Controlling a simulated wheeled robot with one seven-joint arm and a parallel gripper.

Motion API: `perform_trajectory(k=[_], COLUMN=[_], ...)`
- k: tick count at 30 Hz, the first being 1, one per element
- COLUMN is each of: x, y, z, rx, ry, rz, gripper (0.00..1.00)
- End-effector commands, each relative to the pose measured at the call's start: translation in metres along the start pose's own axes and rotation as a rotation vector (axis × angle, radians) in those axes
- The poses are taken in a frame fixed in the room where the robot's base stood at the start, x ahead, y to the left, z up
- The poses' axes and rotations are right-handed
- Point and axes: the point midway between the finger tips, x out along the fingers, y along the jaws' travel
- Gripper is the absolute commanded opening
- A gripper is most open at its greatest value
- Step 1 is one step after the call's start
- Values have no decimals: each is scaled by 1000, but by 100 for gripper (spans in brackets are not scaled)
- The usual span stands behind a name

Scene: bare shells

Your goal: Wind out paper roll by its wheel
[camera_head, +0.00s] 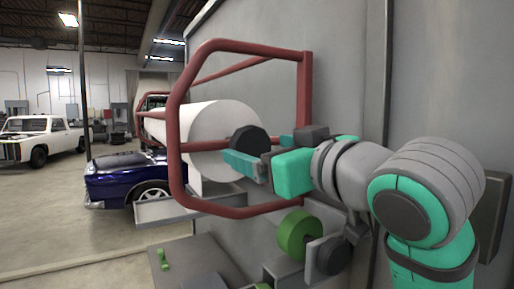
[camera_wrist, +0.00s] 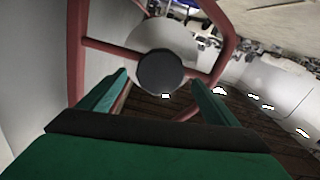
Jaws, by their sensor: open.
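The white paper roll (camera_head: 205,130) lies horizontally inside a red tubular frame (camera_head: 176,120) on the grey wall. Its round dark wheel (camera_head: 247,139) sits at the near end of the roll. In the wrist view the wheel (camera_wrist: 160,72) appears centred between my fingertips, with the pale roll end (camera_wrist: 165,38) behind it. My gripper (camera_head: 250,160) is open, with teal fingers close to the wheel. I cannot tell whether the fingers touch it. In the head view the near finger overlaps the wheel's lower edge.
The red frame's bars pass around the roll and near my gripper. Below are a green wheel (camera_head: 298,234), a dark round part (camera_head: 327,256) and a small green handle (camera_head: 163,259). The grey wall (camera_head: 345,75) stands close on the right. A blue car (camera_head: 125,180) is farther left.

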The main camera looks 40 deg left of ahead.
Motion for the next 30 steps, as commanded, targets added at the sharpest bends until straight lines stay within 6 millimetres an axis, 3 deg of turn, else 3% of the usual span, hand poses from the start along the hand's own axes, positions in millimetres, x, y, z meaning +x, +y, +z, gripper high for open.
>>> perform_trajectory(k=[6, 17, 20, 25, 30], x=[23, 28, 28, 28, 26], y=[0, 0, 0, 0, 2], z=[0, 0, 0, 0, 0], rx=[1, 1, 1, 1, -6], ry=[0, 2, 2, 2, 1], rz=[-2, 0, 0, 0, 4], gripper=[84, 84, 64, 24, 25])
